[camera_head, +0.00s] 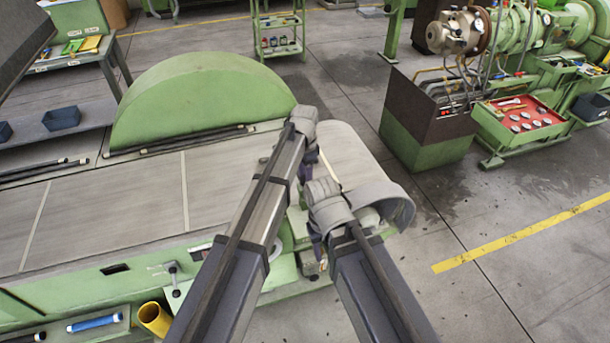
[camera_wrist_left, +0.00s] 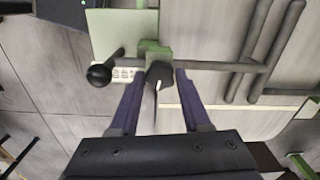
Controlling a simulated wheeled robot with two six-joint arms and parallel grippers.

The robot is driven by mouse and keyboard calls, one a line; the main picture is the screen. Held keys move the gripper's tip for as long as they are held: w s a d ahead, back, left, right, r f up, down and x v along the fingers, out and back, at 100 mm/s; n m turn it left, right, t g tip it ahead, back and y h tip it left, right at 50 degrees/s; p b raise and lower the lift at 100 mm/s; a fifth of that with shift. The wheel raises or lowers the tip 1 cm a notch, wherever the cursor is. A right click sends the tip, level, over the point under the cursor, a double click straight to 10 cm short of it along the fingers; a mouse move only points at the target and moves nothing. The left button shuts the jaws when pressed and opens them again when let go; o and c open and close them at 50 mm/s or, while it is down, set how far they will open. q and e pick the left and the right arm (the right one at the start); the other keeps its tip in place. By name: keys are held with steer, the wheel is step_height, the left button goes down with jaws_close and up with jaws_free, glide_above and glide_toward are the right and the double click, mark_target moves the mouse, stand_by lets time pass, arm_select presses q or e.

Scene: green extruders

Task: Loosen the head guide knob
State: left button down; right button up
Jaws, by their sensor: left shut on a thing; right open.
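A dark knob (camera_wrist_left: 160,74) with a light mark sits below a green bracket (camera_wrist_left: 154,50) in the left wrist view. My left gripper (camera_wrist_left: 159,78) has its two purple fingers on either side of this knob and is shut on it. In the head view my left gripper (camera_head: 311,156) is mostly hidden behind its own wrist, beside the right end of the green machine (camera_head: 215,190). The knob is hidden in that view. My right gripper (camera_head: 318,246) is lower, near the machine's front corner, open, and largely hidden by its wrist.
Grey bars (camera_wrist_left: 262,50) and a lever with a black ball (camera_wrist_left: 99,74) lie close around the knob. A large green rounded guard (camera_head: 200,95) stands behind the machine bed. A dark and green cabinet (camera_head: 430,145) stands at the right. The floor between is clear.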

arm_select(q)
steer(key=shift+n, duration=1)
steer(key=shift+c, duration=1.8)
jaws_free()
steer(key=shift+r, duration=0.1)
step_height(320, 180, up, 8)
steer(key=p, duration=0.8)
steer(key=shift+f, duration=0.2)
